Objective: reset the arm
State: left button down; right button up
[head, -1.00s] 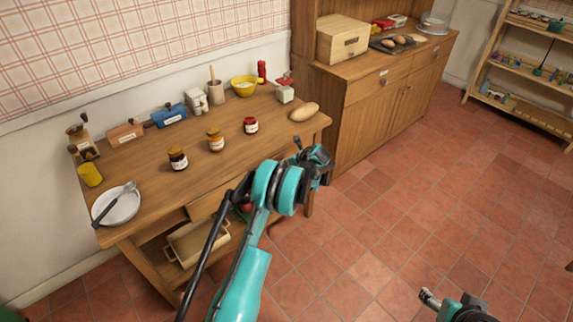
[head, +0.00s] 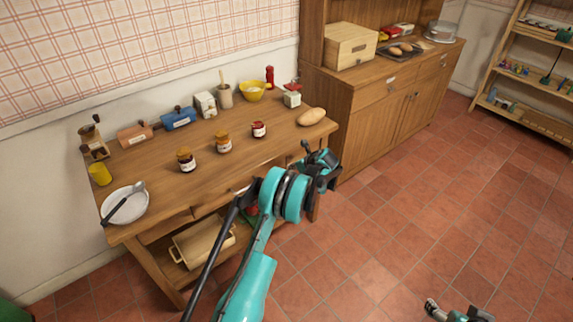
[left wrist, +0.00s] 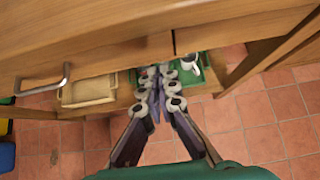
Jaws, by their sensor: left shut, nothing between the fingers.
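My left arm comes in from the bottom of the head view, and its left gripper (head: 310,150) is at the front right edge of the wooden table (head: 165,220). In the left wrist view the left gripper (left wrist: 161,72) is shut and empty, pointing at the space under the tabletop. Part of my right arm (head: 455,313) shows at the bottom right of the head view. Its fingers cannot be made out clearly.
Three jars, including one dark jar (head: 186,160), a white plate (head: 125,204) and a bread loaf (head: 311,117) are on the table. A wooden tray (left wrist: 88,91) and a white mug (left wrist: 190,63) are below. A cabinet (head: 380,125) stands behind. The tiled floor at right is clear.

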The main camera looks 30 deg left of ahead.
pick_arm(q)
jog(key=p+v, duration=0.2)
jog(key=v, duration=0.7)
jog(key=shift+p, duration=0.35)
